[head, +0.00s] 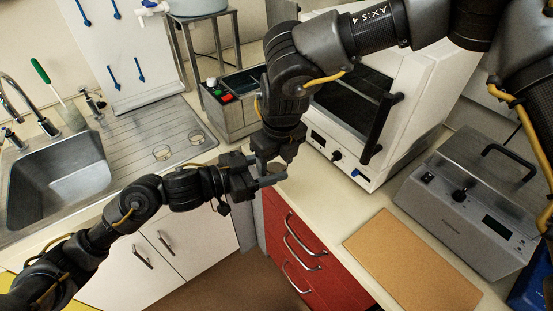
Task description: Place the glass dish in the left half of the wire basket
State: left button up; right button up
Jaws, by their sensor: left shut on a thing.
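Two small clear round dishes, a nearer one (161,152) and a farther one (196,137), sit on the ribbed steel drainboard; I cannot tell which is the task's glass dish. My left gripper (270,181) is in front of the red drawer unit, near the counter edge. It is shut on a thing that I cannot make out. My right gripper (264,166) comes down from above, and its fingers overlap the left gripper's in the picture. I cannot tell whether they touch or whether the right one is open. I cannot make out a wire basket.
A steel sink (60,180) is at left. A grey lidded bath (470,195) is at right. A cork mat (410,262) lies bare on the front counter. Red drawers (305,250) are below.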

jog(key=c, duration=0.5)
pick_arm(q)
jog(key=o, duration=1)
pick_arm(e)
jog(key=shift+c, duration=0.6)
pick_arm(q)
jog(key=shift+o, duration=0.2)
